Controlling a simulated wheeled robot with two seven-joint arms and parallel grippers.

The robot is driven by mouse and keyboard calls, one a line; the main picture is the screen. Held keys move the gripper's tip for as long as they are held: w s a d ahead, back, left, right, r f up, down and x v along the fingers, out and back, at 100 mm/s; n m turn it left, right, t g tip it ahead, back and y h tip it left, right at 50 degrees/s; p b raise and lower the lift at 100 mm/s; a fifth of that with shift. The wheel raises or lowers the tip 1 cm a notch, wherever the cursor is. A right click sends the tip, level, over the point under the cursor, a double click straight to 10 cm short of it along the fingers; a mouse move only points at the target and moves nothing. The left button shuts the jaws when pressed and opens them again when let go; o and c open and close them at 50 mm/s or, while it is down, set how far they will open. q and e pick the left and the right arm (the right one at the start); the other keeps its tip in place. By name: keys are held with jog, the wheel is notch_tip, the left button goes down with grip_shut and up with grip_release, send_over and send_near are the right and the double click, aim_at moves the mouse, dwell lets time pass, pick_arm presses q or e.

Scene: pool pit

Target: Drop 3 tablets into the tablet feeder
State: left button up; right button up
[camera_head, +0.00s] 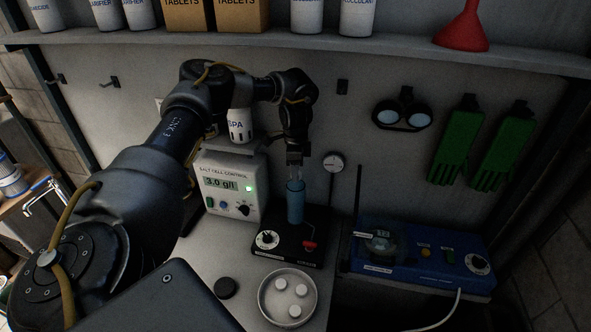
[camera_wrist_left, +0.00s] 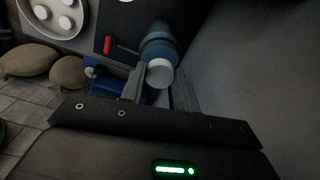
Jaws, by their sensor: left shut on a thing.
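My left gripper (camera_head: 295,168) points down just above the mouth of a translucent blue tube (camera_head: 295,205). The tube stands upright on a black base (camera_head: 285,245) with a dial and a red lever; it looks like the tablet feeder. In the left wrist view my left gripper (camera_wrist_left: 160,90) is shut on a white tablet (camera_wrist_left: 160,73), with the blue tube (camera_wrist_left: 158,46) right behind it. A round pale dish (camera_head: 263,308) at the front holds 3 white tablets (camera_head: 281,284); its near part shows in the left wrist view (camera_wrist_left: 25,22). My right gripper is not in view.
A salt cell control box (camera_head: 222,183) stands left of the feeder, and a blue instrument (camera_head: 425,262) to the right. A black cap (camera_head: 226,288) lies left of the dish. A shelf (camera_head: 380,48) with bottles and boxes runs above. A gauge (camera_head: 333,162) is just right of the gripper.

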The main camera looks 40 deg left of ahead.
pick_arm(q)
jog(key=o, duration=0.9)
jog(key=shift+o, duration=0.6)
jog(key=shift+r, duration=3)
jog(key=shift+s+a, duration=0.1)
